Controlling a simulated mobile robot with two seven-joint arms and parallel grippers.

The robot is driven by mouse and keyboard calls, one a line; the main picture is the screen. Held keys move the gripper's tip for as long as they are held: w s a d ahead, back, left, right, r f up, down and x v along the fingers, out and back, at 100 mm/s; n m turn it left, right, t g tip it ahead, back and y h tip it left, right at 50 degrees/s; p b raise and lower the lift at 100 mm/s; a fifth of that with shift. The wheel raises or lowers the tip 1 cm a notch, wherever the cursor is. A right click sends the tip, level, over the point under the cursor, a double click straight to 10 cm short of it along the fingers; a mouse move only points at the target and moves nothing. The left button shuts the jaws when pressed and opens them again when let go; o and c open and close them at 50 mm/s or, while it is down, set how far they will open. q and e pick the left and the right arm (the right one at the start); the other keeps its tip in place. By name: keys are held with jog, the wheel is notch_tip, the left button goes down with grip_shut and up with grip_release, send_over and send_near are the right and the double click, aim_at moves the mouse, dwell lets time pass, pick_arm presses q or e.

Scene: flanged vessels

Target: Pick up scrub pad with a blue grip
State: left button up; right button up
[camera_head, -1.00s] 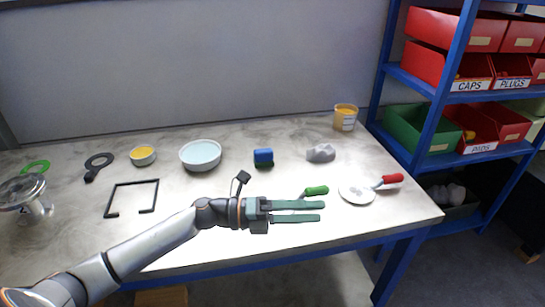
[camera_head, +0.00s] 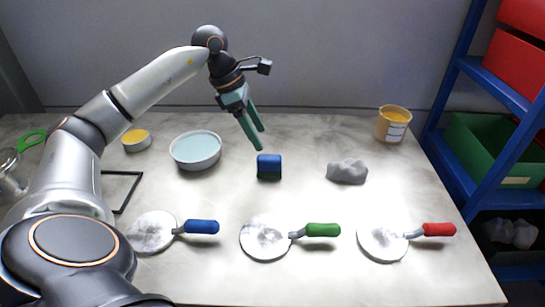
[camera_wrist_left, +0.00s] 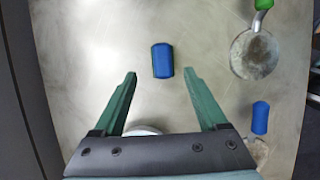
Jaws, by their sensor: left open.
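The scrub pad with a blue grip (camera_head: 269,164) stands on the table, its blue top over a dark green base. In the left wrist view the scrub pad (camera_wrist_left: 162,61) lies ahead of and between the fingertips, apart from them. My left gripper (camera_head: 261,138) is open and empty, above and just behind the pad, fingers pointing down. Its two green fingers also show in the left wrist view (camera_wrist_left: 160,74). My right gripper is not in view.
Discs with blue (camera_head: 202,227), green (camera_head: 323,230) and red (camera_head: 439,230) handles lie along the front. A bowl (camera_head: 195,150) stands left of the pad, a grey lump (camera_head: 347,171) right, and a yellow tub (camera_head: 393,123) at back right. Blue shelving (camera_head: 462,130) bounds the right.

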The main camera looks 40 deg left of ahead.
aim_at(268, 156)
pick_arm(q)
jog(key=x, duration=0.3)
jog(key=shift+d+f, duration=0.1)
jog(key=shift+f, duration=0.05)
jog(key=x, duration=0.4)
jog(key=shift+s+f, duration=0.2)
jog(key=shift+s, duration=0.05)
jog(key=shift+w+d+f, duration=0.15)
jog(key=shift+w+f, duration=0.05)
jog(key=shift+f, duration=0.3)
grip_shut()
